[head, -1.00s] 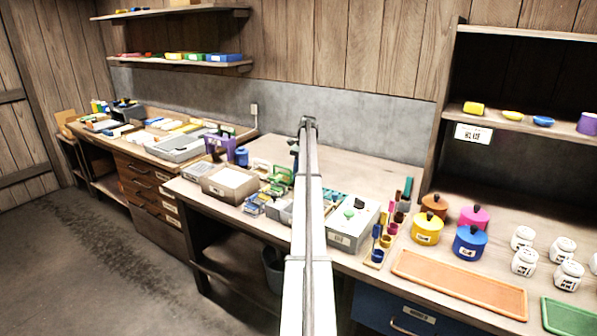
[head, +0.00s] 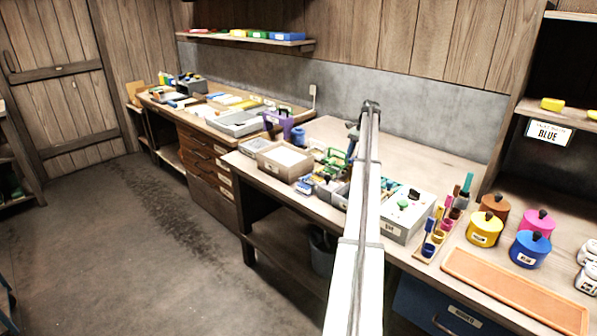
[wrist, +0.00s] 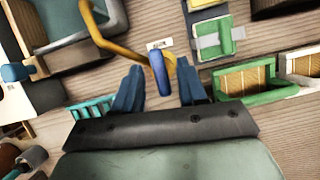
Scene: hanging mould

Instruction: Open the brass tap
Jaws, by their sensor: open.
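In the wrist view a brass-coloured curved pipe (wrist: 118,44), which looks like the tap, bends in from the top left. A blue lever-like piece (wrist: 157,74) is at its end, and I cannot tell for sure that it is the tap's handle. My gripper (wrist: 160,67) is open, its two dark blue fingers on either side of the blue piece. Gaps show on both sides, so neither finger visibly touches it. In the head view my arm hides the gripper, and the tap cannot be made out.
The wrist view shows a green-framed box (wrist: 245,92) at right, a green pad (wrist: 213,38) above it and a grey tray (wrist: 62,28) at upper left. In the head view the workbench (head: 420,160) carries crowded small items, a grey box (head: 400,222) and lidded pots (head: 485,229); its back is clear.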

